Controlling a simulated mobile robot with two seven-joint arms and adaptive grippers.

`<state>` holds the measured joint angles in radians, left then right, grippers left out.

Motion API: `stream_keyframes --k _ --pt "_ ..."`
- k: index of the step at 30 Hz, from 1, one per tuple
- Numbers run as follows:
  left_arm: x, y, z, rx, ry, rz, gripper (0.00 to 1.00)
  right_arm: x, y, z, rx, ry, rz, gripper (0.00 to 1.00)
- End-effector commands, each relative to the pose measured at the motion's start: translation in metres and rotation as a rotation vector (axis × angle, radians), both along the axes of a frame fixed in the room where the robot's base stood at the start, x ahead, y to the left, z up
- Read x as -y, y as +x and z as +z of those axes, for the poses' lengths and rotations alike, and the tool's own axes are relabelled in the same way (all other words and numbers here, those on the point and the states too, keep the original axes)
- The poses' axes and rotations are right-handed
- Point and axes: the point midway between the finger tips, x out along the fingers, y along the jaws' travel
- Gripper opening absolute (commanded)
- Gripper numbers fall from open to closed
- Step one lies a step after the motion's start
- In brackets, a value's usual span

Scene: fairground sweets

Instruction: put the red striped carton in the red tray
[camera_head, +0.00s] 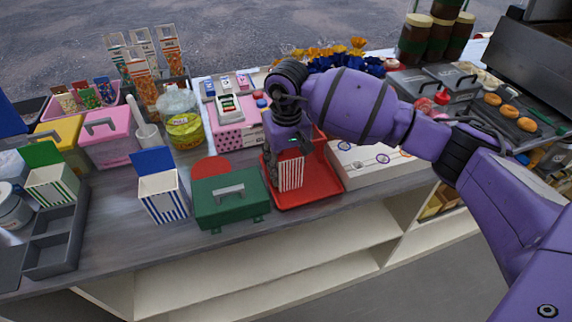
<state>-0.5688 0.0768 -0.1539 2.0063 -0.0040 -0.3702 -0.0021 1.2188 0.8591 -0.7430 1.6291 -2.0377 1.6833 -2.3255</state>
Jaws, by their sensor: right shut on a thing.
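The red striped carton (291,175) is white with red stripes and stands upright over the floor of the red tray (322,187). My right gripper (288,162) reaches down from above and is shut on the carton. The gripper hides the carton's upper part. I cannot tell whether the carton's base touches the tray floor. The red tray lies on the counter, and part of it is hidden under my right arm. My left gripper is not in view.
A green case (230,197) stands close to the tray's left side. A blue striped carton (162,194) is further left. A white box (372,163) lies right of the tray. A pink dotted box (235,131) stands behind. The counter's front edge is close to the tray.

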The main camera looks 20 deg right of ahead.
Motion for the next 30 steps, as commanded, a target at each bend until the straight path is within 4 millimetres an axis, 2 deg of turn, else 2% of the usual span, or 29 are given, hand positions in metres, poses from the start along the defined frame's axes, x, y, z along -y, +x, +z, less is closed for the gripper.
stream_keyframes --k 12,13,17,26,30 --pt "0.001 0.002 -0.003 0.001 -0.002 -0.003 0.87 0.000 0.000 -0.009 0.001 -0.001 0.000 0.19" --pt "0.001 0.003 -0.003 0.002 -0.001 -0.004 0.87 0.000 0.000 -0.009 0.001 -0.001 0.000 0.47" --pt "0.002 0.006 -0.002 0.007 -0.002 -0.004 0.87 0.000 0.001 -0.007 0.002 0.000 0.000 0.65" --pt "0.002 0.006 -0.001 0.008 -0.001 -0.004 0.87 0.000 0.000 -0.007 0.003 0.000 0.000 0.65" --pt "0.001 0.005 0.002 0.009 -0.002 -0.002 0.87 0.000 0.001 0.003 0.006 0.000 0.000 0.65"
